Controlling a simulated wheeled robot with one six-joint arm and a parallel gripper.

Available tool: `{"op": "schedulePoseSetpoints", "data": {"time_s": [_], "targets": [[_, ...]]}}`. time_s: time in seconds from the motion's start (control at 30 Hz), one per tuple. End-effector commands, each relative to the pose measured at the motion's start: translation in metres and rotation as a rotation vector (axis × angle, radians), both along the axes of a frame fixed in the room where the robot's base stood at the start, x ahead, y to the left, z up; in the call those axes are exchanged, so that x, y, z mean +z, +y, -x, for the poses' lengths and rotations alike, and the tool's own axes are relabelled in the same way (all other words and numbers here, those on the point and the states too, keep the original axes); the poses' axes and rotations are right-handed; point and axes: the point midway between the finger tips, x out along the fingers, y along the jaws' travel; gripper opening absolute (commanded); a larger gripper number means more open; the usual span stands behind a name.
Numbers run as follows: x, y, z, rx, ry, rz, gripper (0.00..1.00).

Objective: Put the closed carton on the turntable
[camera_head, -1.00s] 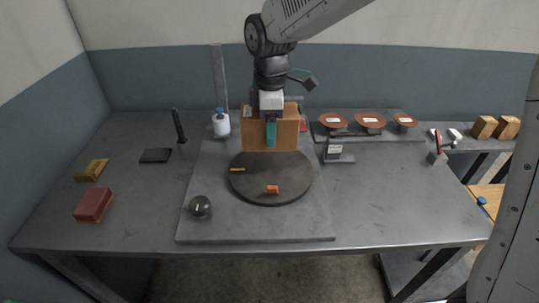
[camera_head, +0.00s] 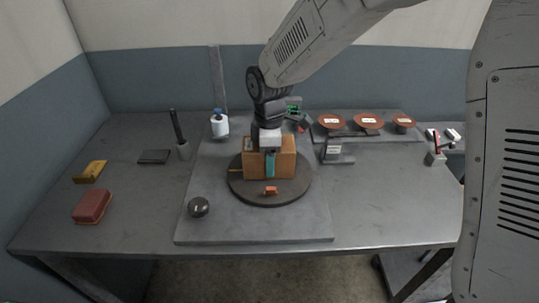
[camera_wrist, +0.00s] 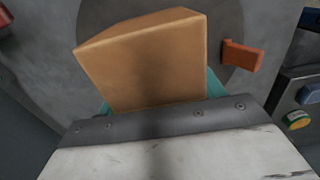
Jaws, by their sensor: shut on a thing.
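The closed carton (camera_head: 285,162) is a brown box with a teal strip of my gripper's finger across its front. My gripper (camera_head: 269,163) points down and is shut on the carton from above. The carton is over the dark round turntable (camera_head: 265,194), towards its back half, and looks to be at or very near its surface; I cannot tell if it touches. In the wrist view the carton (camera_wrist: 150,58) is between the teal fingers, with the turntable (camera_wrist: 228,30) behind it. A small orange-red block (camera_head: 270,190) is on the turntable's front part.
A dark round knob (camera_head: 199,207) is at the board's front left. A white bottle (camera_head: 220,126) stands at back left. Several copper-coloured discs (camera_head: 368,121) line the back right, near a small labelled stand (camera_head: 333,150).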

Motion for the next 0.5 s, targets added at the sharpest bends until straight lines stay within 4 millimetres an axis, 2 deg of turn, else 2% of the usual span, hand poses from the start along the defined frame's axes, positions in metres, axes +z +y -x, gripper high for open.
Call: {"op": "schedulePoseSetpoints", "data": {"time_s": [0.03,0.07,0.1,0.13,0.5], "targets": [[-0.0016,0.0,0.0,0.0,0.0,0.0,0.29],[-0.0018,-0.0001,0.0001,0.0,0.0,0.0,0.73],[-0.0016,-0.0001,0.0001,0.0,0.0,0.0,0.84],[-0.0016,-0.0001,0.0001,0.0,0.0,0.0,0.89],[0.0047,0.0001,-0.0003,0.0,-0.001,-0.001,0.89]]}}
